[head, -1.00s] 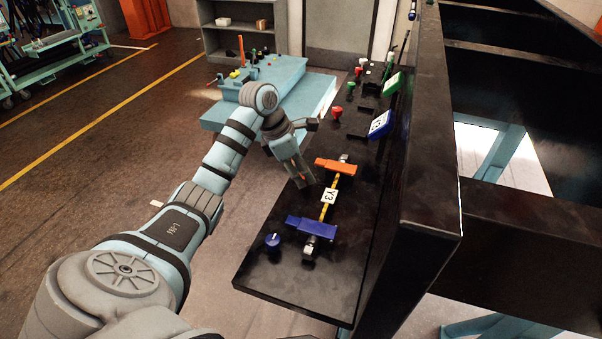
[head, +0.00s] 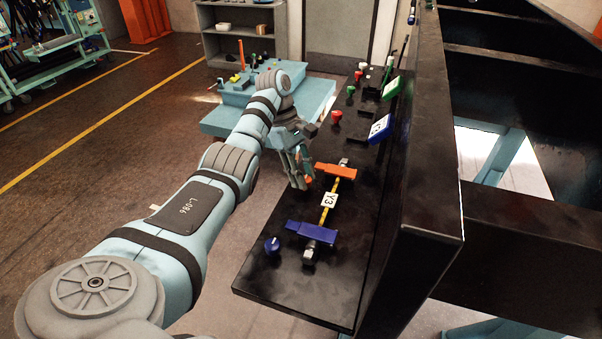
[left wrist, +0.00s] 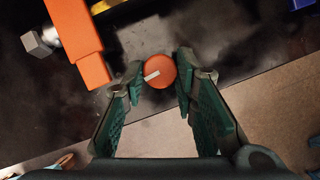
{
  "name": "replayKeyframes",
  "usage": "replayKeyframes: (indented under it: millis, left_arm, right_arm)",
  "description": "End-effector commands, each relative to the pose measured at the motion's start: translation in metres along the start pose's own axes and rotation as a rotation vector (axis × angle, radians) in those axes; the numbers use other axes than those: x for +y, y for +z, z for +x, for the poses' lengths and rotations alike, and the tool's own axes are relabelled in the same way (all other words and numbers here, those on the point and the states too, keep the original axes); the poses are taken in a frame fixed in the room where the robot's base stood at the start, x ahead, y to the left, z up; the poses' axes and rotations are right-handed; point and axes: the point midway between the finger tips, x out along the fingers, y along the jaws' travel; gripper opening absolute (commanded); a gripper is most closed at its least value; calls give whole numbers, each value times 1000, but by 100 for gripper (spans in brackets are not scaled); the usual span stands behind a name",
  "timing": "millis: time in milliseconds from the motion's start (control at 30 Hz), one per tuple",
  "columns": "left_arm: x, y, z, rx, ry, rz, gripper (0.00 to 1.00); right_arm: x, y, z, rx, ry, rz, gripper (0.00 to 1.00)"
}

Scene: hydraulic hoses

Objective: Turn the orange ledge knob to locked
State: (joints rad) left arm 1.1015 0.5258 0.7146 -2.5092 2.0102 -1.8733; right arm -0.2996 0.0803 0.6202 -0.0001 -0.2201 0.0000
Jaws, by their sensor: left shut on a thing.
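The orange ledge knob (left wrist: 160,72) is a small round knob with a white pointer line. In the left wrist view the line runs from near its middle to its lower left edge. My left gripper (left wrist: 160,82) is shut on the knob, with one fingertip on each side. In the head view the gripper (head: 301,182) is at the left edge of the black ledge (head: 275,285), beside the orange bracket. Its fingers cover most of the knob there, with only a bit of orange (head: 308,180) showing. My right gripper is not in view.
An orange bracket (head: 336,171) and a blue bracket (head: 311,231) hold a yellow-and-black hose labelled Y3 (head: 330,199). A blue knob (head: 272,244) stands near the ledge's front. Red (head: 336,116) and green (head: 350,90) knobs stand farther back. A dark wall rises at right.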

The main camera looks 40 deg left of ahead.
Motion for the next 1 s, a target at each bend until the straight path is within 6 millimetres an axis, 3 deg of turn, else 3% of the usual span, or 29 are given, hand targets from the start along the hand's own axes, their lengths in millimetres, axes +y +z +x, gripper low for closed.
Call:
replayKeyframes:
  millis: [300,767,800,900,1000]
  left_arm:
    - [0,1,2,-2,-43,95,0]
    - [-1,1,3,-3,-50,106,0]
    - [-1,1,3,-3,-50,106,31]
    - [-1,1,2,-2,-49,106,46]
    - [-1,0,2,-1,-47,105,46]
  right_arm:
    - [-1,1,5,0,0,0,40]
    - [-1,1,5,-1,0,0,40]
    - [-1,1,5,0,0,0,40]
    - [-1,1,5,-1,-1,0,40]
    - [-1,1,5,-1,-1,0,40]
